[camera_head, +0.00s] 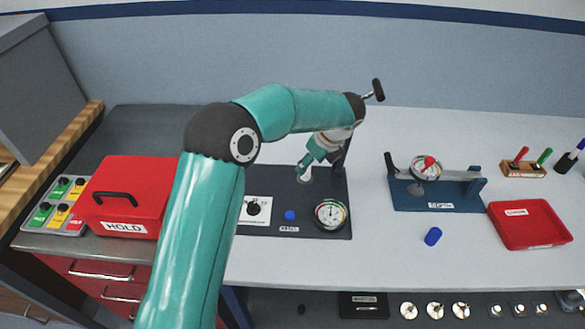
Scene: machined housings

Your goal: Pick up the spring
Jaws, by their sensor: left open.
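I cannot make out a spring for certain in this view. My left gripper (303,171) is partly hidden by its own wrist. It hangs down and to the left from the wrist, over the back of a dark fixture plate (325,228), and is open. A small round grey seat shows just below it. A small blue cylinder (433,237) lies on the bench right of this plate, apart from the gripper. My right gripper is not in view.
The dark plate carries a dial gauge (331,214) and a blue knob (289,215). A blue fixture (440,199) with another dial stands to the right, beside a red tray (530,224). A red HOLD box (128,190) stands left. The bench front right of centre is mostly clear.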

